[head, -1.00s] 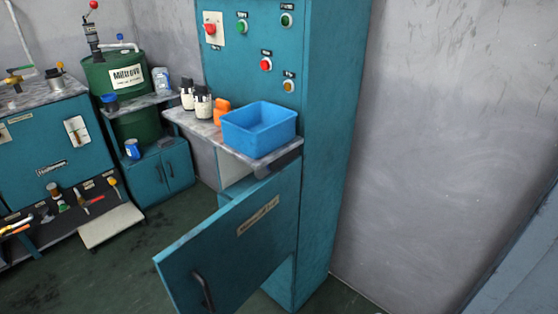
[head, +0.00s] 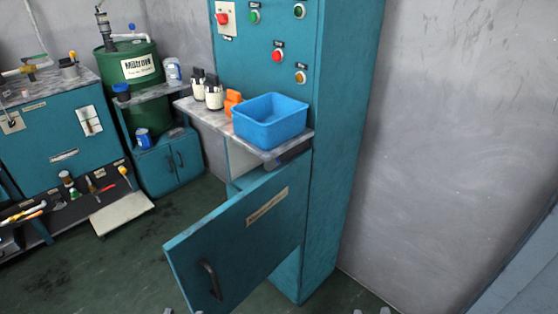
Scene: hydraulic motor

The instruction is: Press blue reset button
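The teal control cabinet (head: 345,150) stands in the middle of the head view. Its front panel carries a red button on a white plate (head: 222,18), a green button (head: 254,17), another green button (head: 299,11), a red button (head: 278,56) and an amber button (head: 300,77). I see no blue button on the visible part of the panel; its top is cut off. Only small grey tips of my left gripper (head: 183,311) and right gripper (head: 371,310) show at the bottom edge, each pair apart with nothing visible between, far below the buttons.
A blue bin (head: 270,120), an orange item (head: 233,102) and white-and-black bottles (head: 213,96) stand on the shelf below the panel. The cabinet's lower door (head: 240,240) hangs open towards me. A green barrel (head: 128,65) and a teal workbench (head: 55,130) are at left.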

